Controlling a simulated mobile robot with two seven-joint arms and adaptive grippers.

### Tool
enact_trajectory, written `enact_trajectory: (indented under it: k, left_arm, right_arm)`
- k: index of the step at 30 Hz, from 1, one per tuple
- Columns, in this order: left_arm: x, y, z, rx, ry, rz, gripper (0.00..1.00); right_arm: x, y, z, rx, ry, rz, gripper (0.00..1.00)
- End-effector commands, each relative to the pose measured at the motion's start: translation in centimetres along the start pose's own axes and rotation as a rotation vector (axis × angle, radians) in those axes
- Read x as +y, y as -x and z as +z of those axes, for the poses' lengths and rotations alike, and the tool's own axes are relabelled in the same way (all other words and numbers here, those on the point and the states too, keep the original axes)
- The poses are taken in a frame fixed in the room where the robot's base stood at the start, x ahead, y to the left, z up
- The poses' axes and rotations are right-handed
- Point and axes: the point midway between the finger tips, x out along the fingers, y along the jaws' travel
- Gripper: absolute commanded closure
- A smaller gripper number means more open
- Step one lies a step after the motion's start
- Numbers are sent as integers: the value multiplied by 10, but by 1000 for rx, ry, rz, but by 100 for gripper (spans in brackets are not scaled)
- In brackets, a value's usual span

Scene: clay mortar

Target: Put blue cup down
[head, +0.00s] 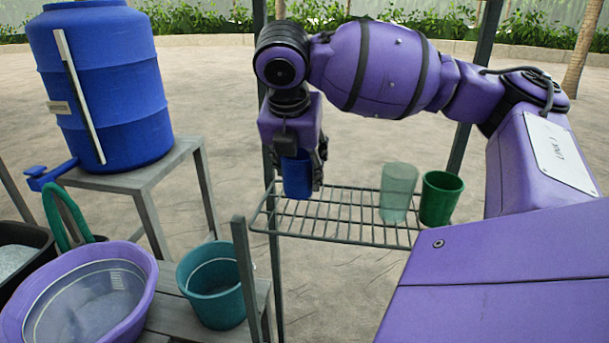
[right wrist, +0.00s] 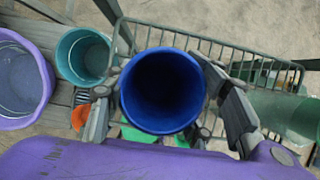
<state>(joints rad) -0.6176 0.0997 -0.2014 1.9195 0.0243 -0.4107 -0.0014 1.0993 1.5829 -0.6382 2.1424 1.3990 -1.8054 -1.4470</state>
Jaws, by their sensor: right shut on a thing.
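The blue cup (head: 297,176) is upright in my right gripper (head: 301,160), at the left end of a wire rack (head: 336,236). In the right wrist view I look down into the open cup (right wrist: 162,92), with a finger of the gripper (right wrist: 165,108) on each side of it. The gripper is shut on the cup. I cannot tell whether the cup's bottom touches the rack bars. My left gripper does not show in either view.
A translucent green cup (head: 398,194) and a solid green cup (head: 440,198) stand on the rack's right part. A teal bucket (head: 214,283), a purple basin (head: 135,262) and a blue barrel (head: 105,95) are to the left. The rack's middle is clear.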

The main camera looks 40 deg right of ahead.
Motion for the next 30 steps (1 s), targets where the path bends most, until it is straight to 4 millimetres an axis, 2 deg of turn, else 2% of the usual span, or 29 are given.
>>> enact_trajectory:
  k: [1, 3, 5, 14, 15, 19, 20, 30]
  left_arm:
    - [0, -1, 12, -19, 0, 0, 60]
    - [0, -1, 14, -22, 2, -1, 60]
    - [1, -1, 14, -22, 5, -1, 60]
    - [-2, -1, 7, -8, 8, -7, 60]
    - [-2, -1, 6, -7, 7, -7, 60]
    - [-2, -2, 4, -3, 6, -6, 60]
    - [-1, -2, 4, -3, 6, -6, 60]
    - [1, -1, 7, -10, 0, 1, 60]
  right_arm:
    - [3, -19, -8, 12, 8, -15, 77]
    - [6, -26, -11, 11, 10, -12, 77]
    - [7, -27, -12, 9, 9, -9, 81]
    - [6, -26, -12, 6, 7, -6, 81]
    - [6, -26, -12, 6, 6, -6, 50]
    - [6, -26, -12, 6, 6, -6, 33]
    - [6, -26, -12, 6, 6, -6, 30]
    - [7, -25, -11, 5, 6, -6, 30]
